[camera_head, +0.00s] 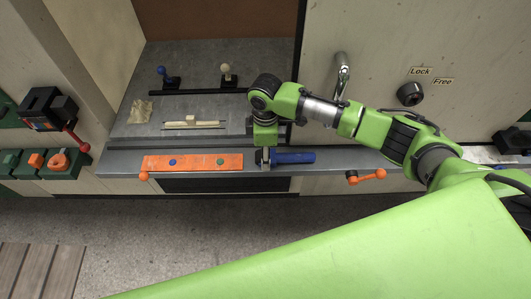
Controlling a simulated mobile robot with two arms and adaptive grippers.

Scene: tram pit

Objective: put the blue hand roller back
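The blue hand roller (295,157) lies lengthwise along the grey ledge at the front of the bench, its blue part pointing right. My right gripper (265,154) points down at the roller's left end, over the ledge. It overlaps that end in the picture. Its fingers are small and mostly hidden by the wrist, so I cannot tell whether they are closed on the roller or only beside it. My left gripper is not in view.
An orange strip (193,162) with a blue and a green button lies left of the roller. A pale wooden-looking tool (193,123), a crumpled cloth (140,112) and two knobbed levers stand behind. An orange-handled lever (366,176) sits on the right front. A door handle (343,76) rises behind.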

